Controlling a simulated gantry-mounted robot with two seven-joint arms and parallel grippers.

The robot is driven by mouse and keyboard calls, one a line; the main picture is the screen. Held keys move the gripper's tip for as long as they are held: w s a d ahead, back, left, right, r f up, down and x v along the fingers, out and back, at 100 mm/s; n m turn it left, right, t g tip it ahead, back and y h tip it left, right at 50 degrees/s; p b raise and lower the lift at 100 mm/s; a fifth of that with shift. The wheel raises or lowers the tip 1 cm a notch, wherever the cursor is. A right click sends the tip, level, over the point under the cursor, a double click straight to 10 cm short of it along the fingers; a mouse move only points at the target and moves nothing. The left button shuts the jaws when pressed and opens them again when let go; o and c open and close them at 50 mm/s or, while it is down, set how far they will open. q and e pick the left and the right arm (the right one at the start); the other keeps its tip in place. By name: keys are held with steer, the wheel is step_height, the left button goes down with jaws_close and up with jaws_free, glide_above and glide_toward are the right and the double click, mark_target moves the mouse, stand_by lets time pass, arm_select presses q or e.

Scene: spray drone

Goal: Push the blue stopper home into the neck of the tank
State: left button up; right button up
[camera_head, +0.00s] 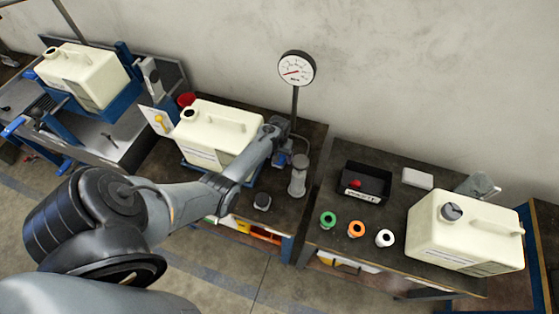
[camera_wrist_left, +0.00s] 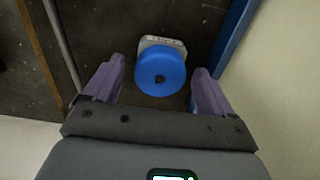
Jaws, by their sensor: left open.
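The blue stopper (camera_wrist_left: 160,72) is a round disc with a dark hole in its middle. It sits on a small grey block (camera_wrist_left: 163,43) with markings. My left gripper (camera_wrist_left: 158,66) is open, with one finger on each side of the stopper and a gap showing at both sides. In the head view my left gripper (camera_head: 283,138) is beside the right end of the cream middle tank (camera_head: 225,142), and the stopper is largely hidden there. This tank's open dark neck (camera_head: 189,113) faces up at its left end. My right gripper is not in view.
A gauge on a pole (camera_head: 296,68) stands behind my left gripper. A clear cylinder (camera_head: 297,178) stands close by. Green (camera_head: 328,219), orange (camera_head: 356,229) and white (camera_head: 385,238) stoppers, a black bin (camera_head: 364,183) and a capped tank (camera_head: 465,232) occupy the right table. Another tank (camera_head: 85,75) stands far left.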

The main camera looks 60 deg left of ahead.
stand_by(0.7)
arm_select(q)
steer(key=shift+p, duration=0.45)
steer(key=c, duration=1.4)
steer(key=shift+c, duration=0.2)
steer(key=shift+r, duration=0.15)
steer(key=shift+r+p, duration=2.9)
steer(key=shift+p, duration=0.4)
